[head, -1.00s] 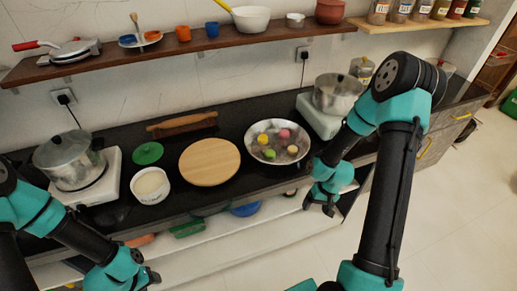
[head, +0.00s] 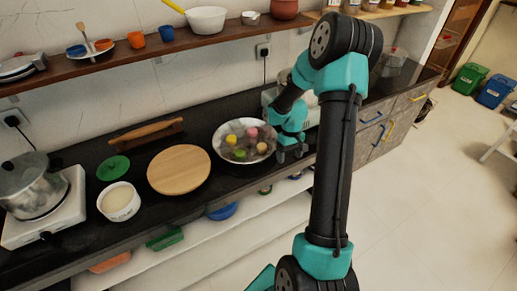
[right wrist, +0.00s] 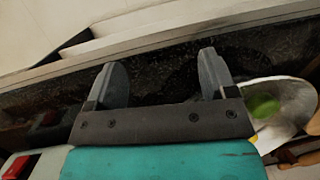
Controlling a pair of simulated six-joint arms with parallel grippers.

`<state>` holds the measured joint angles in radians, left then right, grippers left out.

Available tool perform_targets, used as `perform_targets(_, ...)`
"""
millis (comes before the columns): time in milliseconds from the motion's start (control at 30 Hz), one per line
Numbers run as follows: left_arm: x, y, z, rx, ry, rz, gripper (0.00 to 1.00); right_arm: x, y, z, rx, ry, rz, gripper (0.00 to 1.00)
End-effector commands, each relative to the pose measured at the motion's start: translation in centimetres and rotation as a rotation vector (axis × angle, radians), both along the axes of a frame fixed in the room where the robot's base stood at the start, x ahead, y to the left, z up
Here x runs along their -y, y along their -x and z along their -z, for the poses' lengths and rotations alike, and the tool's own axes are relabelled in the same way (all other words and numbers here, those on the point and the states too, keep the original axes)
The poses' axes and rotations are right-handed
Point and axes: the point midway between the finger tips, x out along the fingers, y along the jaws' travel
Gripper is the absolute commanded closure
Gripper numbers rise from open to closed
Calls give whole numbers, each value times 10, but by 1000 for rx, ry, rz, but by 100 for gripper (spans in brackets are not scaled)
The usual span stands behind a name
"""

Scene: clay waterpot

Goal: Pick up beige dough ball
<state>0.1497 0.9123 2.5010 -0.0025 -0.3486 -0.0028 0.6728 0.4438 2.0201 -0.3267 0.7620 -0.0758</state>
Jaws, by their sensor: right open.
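The beige dough ball (head: 262,147) sits at the right side of a round metal plate (head: 222,151) on the black counter. A pink ball (head: 252,132), a yellow ball (head: 231,140) and a green ball (head: 240,154) share the plate. My right gripper (head: 291,157) is just right of the plate, pointing down. In the right wrist view the right gripper (right wrist: 163,80) is open with nothing between its fingers. The plate (right wrist: 296,92) and green ball (right wrist: 263,106) show at its right edge; the beige ball cannot be made out there. My left gripper is out of view.
A round wooden board (head: 180,170) lies left of the plate, with a white tub (head: 119,204), a green lid (head: 113,168) and a pot (head: 30,186) further left. A rolling pin (head: 146,132) lies behind. The wall shelf (head: 110,65) runs above.

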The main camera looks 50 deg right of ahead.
Motion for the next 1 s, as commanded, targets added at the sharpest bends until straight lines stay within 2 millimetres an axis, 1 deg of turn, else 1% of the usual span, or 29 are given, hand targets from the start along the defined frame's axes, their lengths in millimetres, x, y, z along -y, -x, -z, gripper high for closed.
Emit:
perform_targets(33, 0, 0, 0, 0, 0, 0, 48, 0, -9, -7, 9, 7, -31, 22)
perform_targets(167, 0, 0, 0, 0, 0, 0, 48, -2, -32, -24, 30, 24, -122, 22)
perform_targets(267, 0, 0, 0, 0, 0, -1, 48, -5, -55, -43, 50, 41, -209, 22)
perform_targets(367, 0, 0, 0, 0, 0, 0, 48, -11, -83, -70, 74, 66, -325, 22)
perform_targets(400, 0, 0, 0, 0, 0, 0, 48, -14, -97, -83, 84, 79, -382, 22)
perform_targets(500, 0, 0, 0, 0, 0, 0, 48, -24, -126, -117, 106, 111, -511, 22)
perform_targets(600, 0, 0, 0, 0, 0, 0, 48, -31, -143, -139, 116, 132, -594, 22)
perform_targets(667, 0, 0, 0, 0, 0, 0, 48, -34, -148, -146, 120, 139, -621, 22)
perform_targets(733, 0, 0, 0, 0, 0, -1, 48, -35, -150, -150, 120, 141, -634, 22)
perform_targets(1000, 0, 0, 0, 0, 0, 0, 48, -35, -150, -149, 120, 141, -634, 22)
